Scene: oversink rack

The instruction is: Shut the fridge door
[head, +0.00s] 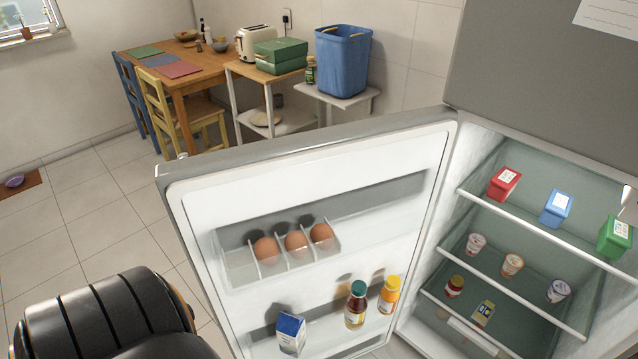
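The fridge door (330,150) stands wide open, swung out to the left of the fridge body (545,75). Its inner side faces me. The door holds several brown eggs (296,242) in a divided tray, a blue and white carton (291,334), a dark bottle with a green cap (356,306) and an orange bottle (389,295). Only a black ribbed part of my arm shows at the lower left, apart from the door in the picture. Neither gripper can be made out. The door's lower edge is cut off by the frame.
Fridge shelves hold red (504,183), blue (556,208) and green (615,237) boxes, with small cups and jars below. Behind the door are a blue bin (343,62), side tables and a wooden table (185,58) with chairs.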

